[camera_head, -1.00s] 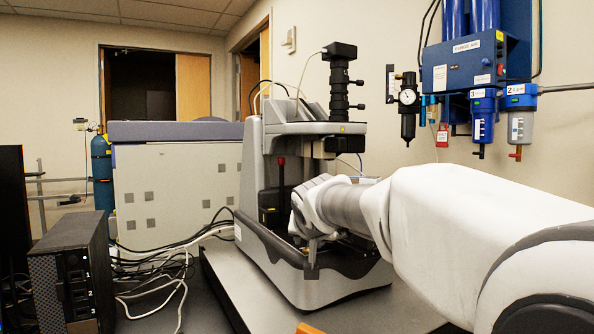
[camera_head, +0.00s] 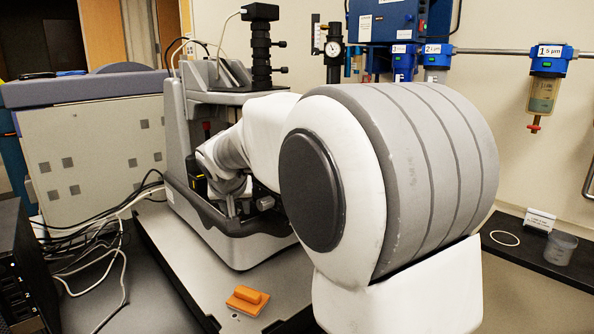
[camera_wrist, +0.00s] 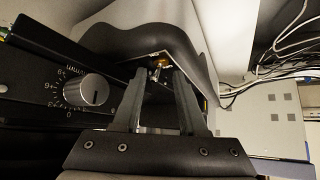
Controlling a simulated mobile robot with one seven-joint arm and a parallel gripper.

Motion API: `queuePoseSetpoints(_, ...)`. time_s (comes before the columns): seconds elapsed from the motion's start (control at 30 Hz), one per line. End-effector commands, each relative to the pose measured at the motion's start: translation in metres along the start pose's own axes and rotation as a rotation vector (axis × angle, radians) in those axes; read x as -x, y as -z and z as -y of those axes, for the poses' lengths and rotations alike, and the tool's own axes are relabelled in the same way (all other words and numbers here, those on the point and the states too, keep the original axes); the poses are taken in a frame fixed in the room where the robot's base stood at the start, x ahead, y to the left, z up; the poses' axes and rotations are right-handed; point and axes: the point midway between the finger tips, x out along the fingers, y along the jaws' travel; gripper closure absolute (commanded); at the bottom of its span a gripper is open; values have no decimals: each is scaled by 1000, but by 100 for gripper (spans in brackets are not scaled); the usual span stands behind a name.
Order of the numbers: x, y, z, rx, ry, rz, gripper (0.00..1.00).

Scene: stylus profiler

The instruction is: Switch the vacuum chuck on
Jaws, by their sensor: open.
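The stylus profiler (camera_head: 228,251), a grey and white machine, stands on the bench in the head view, partly hidden by my arm. In the wrist view my gripper (camera_wrist: 160,73) is open, its two dark fingers pointing at the profiler's dark curved housing (camera_wrist: 150,38). A small brass-coloured part (camera_wrist: 160,62) shows between and just beyond the fingertips, under the housing's edge. It looks like a small switch, but its position and any label cannot be made out. A silver knob (camera_wrist: 94,90) with a numbered dial sits on a black panel left of the fingers.
An orange block (camera_head: 248,299) lies on the platform in front of the profiler. Loose cables (camera_head: 100,245) run along its left side. The housing and black panel are close around my fingers.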

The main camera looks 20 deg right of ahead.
Motion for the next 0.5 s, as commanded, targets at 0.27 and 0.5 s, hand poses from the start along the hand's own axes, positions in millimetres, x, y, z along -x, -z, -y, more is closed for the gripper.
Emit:
queuePoseSetpoints(0.27, 4, 7, 2, 33, -35, 72, 58)
queuePoseSetpoints(0.5, 2, 9, 3, 60, -65, 133, 58)
